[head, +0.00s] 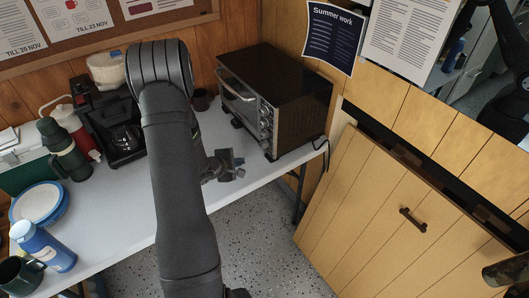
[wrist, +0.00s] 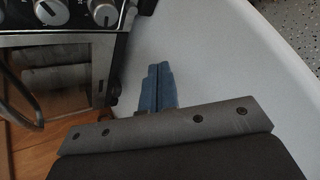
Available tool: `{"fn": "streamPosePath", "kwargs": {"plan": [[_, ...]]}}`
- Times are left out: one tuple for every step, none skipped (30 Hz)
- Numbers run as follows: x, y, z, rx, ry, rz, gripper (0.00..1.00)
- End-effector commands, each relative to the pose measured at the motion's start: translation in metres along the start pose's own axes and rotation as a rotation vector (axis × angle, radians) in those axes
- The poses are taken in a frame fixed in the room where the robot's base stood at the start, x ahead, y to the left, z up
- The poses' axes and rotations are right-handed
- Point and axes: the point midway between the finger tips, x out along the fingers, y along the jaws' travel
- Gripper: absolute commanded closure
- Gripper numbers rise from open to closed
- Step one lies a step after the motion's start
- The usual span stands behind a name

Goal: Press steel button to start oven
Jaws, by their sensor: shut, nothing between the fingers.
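The oven (head: 290,82) is a dark box with a steel front, standing on the white table against the back wall. Its front faces left and toward me, with the door handle on the far part and the control panel (head: 267,122) on the near part. In the wrist view, the oven's panel shows pale round knobs (wrist: 104,13) at the top left. I cannot make out the steel button in either view. My gripper (head: 236,163) is in front of the oven's near end, apart from the panel. Its fingers (wrist: 158,82) are shut and empty, over the white table.
The white table (head: 122,208) has free room in front of the oven. A coffee maker (head: 118,130), a dark green flask (head: 62,148), plates (head: 38,204) and a blue bottle (head: 44,247) stand to the left. A wooden panel with a handle (head: 412,220) is at right.

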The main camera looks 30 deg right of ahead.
Motion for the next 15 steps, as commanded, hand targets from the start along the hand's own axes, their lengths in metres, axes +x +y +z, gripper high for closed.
{"fn": "streamPosePath", "kwargs": {"plan": [[-0.003, -0.005, -0.002, 0.047, 0.019, -0.018, 1.0], [-0.005, -0.008, -0.003, 0.076, 0.03, -0.029, 1.0], [-0.007, -0.011, -0.004, 0.111, 0.042, -0.042, 1.0], [-0.008, -0.013, -0.005, 0.135, 0.05, -0.051, 1.0], [-0.009, -0.015, -0.006, 0.155, 0.057, -0.06, 1.0], [-0.011, -0.018, -0.007, 0.18, 0.064, -0.07, 1.0], [-0.012, -0.019, -0.008, 0.197, 0.069, -0.077, 1.0], [-0.013, -0.021, -0.009, 0.212, 0.074, -0.083, 1.0], [-0.014, -0.022, -0.009, 0.227, 0.078, -0.09, 1.0], [-0.014, -0.023, -0.009, 0.237, 0.08, -0.093, 1.0], [-0.015, -0.024, -0.01, 0.245, 0.082, -0.097, 1.0], [-0.015, -0.025, -0.01, 0.252, 0.085, -0.1, 1.0], [-0.015, -0.025, -0.01, 0.257, 0.086, -0.102, 1.0], [-0.016, -0.025, -0.01, 0.26, 0.087, -0.104, 1.0], [-0.016, -0.026, -0.011, 0.262, 0.087, -0.105, 1.0]]}}
